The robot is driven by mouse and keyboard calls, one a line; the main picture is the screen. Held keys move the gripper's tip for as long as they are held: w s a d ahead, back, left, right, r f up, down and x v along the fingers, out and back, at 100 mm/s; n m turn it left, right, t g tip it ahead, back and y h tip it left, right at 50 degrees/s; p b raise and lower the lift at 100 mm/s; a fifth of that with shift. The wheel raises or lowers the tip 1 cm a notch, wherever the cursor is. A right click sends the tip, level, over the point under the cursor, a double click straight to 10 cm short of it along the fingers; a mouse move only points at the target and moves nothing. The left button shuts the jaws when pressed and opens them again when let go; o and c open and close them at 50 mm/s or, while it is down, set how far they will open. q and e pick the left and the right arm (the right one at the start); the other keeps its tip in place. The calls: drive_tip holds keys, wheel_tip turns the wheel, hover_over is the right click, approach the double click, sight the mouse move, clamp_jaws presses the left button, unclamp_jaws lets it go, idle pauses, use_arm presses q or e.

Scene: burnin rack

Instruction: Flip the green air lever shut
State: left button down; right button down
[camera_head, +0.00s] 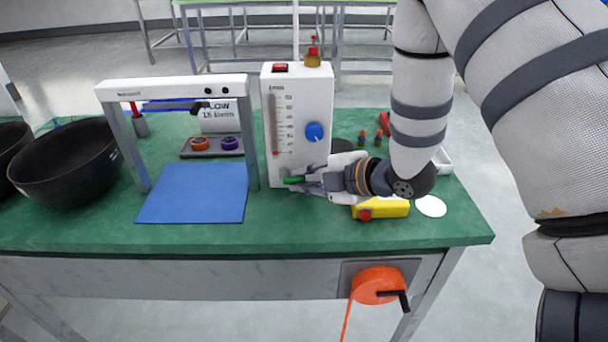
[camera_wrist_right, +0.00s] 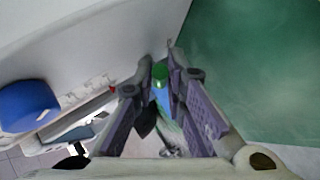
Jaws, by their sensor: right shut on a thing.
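The green air lever (camera_head: 293,180) sticks out low on the front of the white flow meter box (camera_head: 282,100), near its bottom edge. My right gripper (camera_head: 306,184) reaches in from the right and is shut on the lever. In the right wrist view the lever's green end (camera_wrist_right: 160,74) shows between the two dark fingers of the gripper (camera_wrist_right: 163,85), close to the white box face. The lever's base is partly hidden by the fingers. My left gripper is not in view.
A yellow block with a red knob (camera_head: 382,208) lies just below my right wrist. A blue mat (camera_head: 193,193) lies under a white frame (camera_head: 175,88), with a black bowl (camera_head: 65,160) at left. An orange reel (camera_head: 378,285) hangs at the table's front edge.

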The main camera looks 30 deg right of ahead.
drive_tip(key=shift+f+m+t+y, duration=0.35)
drive_tip(key=shift+m+t+y, duration=0.05)
drive_tip(key=shift+t, duration=0.2)
drive_tip(key=c, duration=1.6)
unclamp_jaws()
drive_tip(key=shift+c, duration=0.2)
drive_tip(key=v, duration=1.2)
